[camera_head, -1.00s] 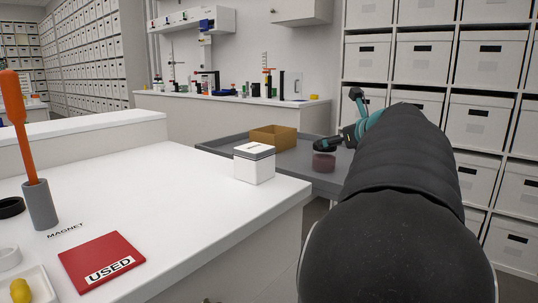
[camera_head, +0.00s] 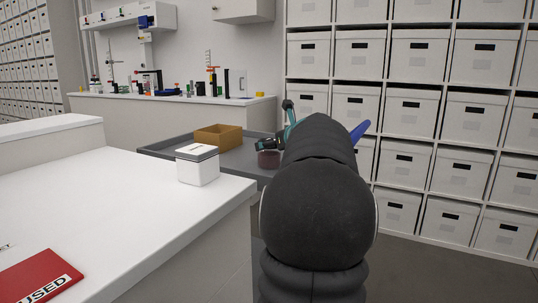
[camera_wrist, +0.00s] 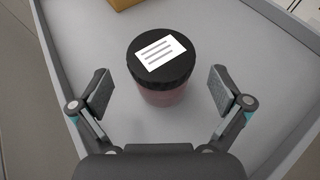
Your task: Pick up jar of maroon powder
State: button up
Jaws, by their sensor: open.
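The jar of maroon powder (camera_wrist: 160,92) stands upright on the grey tray-like surface in the wrist view. It has a black lid with a white lined label, and its reddish body shows below. In the head view the jar (camera_head: 268,160) is small, just left of my arm and partly hidden by it. My gripper (camera_wrist: 160,95) is open, with one finger on each side of the jar in the wrist view and visible gaps to both. In the head view my gripper (camera_head: 266,144) is by the jar, mostly hidden behind my arm.
The grey surface (camera_head: 158,151) has a raised rim. A tan box (camera_head: 218,136) stands on it behind the jar. A white lidded box (camera_head: 198,168) stands on the white table (camera_head: 110,200) at left. Shelves of white boxes (camera_head: 410,110) fill the right back.

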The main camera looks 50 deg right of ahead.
jog(key=x, duration=0.3)
jog(key=shift+w+d, duration=0.1)
jog(key=shift+w, duration=0.1)
jog(key=c, duration=1.2)
jog(key=shift+r, duration=0.2)
jog(key=shift+c, duration=0.2)
